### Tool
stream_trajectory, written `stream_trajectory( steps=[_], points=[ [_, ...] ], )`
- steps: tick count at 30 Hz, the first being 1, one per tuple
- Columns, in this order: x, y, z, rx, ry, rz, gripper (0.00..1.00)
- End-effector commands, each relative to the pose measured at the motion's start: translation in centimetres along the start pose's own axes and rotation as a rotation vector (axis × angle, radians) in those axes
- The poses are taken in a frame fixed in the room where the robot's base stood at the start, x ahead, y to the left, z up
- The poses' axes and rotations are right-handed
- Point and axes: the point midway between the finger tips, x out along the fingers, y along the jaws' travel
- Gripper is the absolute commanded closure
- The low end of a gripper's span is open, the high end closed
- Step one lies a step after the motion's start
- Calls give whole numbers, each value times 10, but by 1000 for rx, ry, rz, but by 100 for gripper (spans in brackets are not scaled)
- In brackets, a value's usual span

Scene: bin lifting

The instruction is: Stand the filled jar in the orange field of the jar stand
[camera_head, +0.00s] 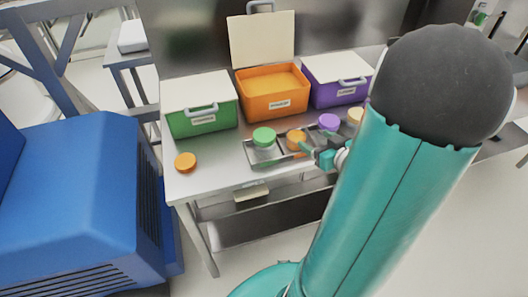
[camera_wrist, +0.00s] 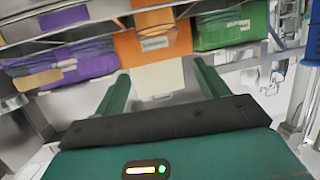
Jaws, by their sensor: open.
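The jar stand (camera_head: 262,158) is a grey tray on the table's front part. In the head view a jar with an orange lid (camera_head: 296,136) stands at its middle, where the field's colour is hidden. Its contents cannot be made out. A green-lidded jar (camera_head: 264,136) stands to its left, a purple-lidded jar (camera_head: 329,121) and a pale-yellow-lidded one (camera_head: 355,116) to its right. My gripper (camera_head: 312,146) is just right of the orange-lidded jar; contact cannot be told. In the wrist view my gripper (camera_wrist: 160,80) has its fingers spread, with no jar clearly visible between them.
Behind the stand are a closed green bin (camera_head: 203,118), an open orange bin (camera_head: 275,103) with its lid raised, and a closed purple bin (camera_head: 337,94). An orange round lid or low jar (camera_head: 185,162) lies at the table's left front. Blue equipment (camera_head: 80,190) stands left.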

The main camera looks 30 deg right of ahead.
Motion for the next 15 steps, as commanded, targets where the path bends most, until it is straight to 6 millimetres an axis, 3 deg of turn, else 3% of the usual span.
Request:
stream_trajectory(
  steps=[5, 8, 11, 15],
  points=[
    [18, -5, -26, -94, -72, 79, 27],
    [29, -14, -52, -157, -140, 162, 27],
    [32, -32, -77, -189, -208, 237, 27],
    [23, -70, -106, -185, -304, 296, 27]
  ],
)
